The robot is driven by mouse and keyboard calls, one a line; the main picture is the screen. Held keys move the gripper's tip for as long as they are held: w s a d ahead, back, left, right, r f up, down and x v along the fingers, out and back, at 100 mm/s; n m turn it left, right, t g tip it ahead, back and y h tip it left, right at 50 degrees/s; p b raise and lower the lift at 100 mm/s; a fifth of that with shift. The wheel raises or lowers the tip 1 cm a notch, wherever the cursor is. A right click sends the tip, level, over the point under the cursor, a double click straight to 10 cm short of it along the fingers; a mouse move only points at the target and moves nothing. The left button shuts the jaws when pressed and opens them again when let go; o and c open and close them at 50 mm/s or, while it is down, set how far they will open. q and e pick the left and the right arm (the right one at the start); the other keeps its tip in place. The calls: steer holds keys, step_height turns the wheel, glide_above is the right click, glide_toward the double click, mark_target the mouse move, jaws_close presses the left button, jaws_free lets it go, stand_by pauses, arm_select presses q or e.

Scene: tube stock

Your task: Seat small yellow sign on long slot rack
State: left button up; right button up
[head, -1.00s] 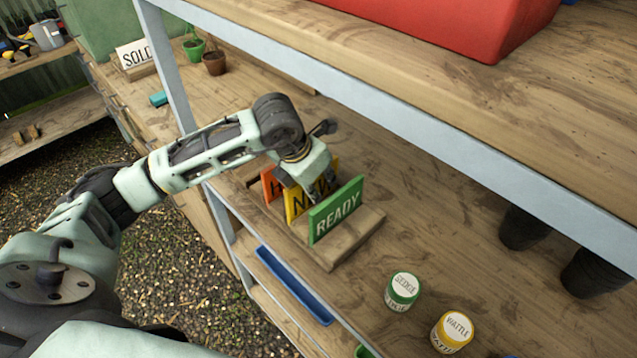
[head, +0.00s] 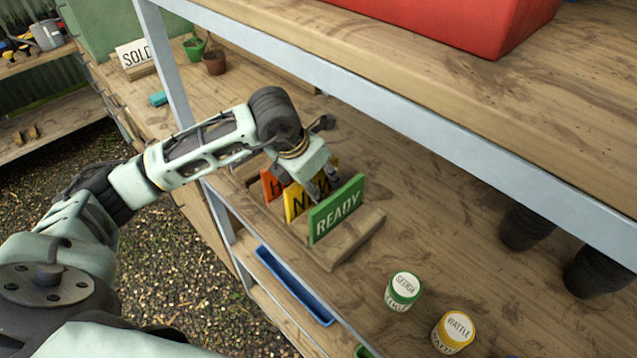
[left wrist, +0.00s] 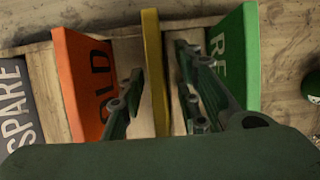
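The yellow sign (head: 296,203) stands upright on the long wooden slot rack (head: 342,249), between an orange sign (head: 269,186) and the green READY sign (head: 336,209). My left gripper (head: 317,188) is over the yellow sign and partly hides it. In the left wrist view the yellow sign (left wrist: 153,70) shows edge-on between the spread fingers of the left gripper (left wrist: 160,66). One finger is on the orange side and the other on the green side, with a visible gap to the yellow sign on the green side. My right gripper is not in view.
A dark SPARE sign (left wrist: 20,108) stands beyond the orange one. A green-lidded jar (head: 403,291) and a yellow-lidded jar (head: 453,332) stand right of the rack. A shelf edge (head: 420,125) runs above. Black pots (head: 523,228) stand at the right.

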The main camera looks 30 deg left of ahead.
arm_select(q)
steer(key=v, duration=1)
steer(key=shift+s+r, duration=0.2)
steer(key=shift+r, duration=0.15)
steer(key=shift+a, duration=0.1)
steer(key=shift+f, duration=0.15)
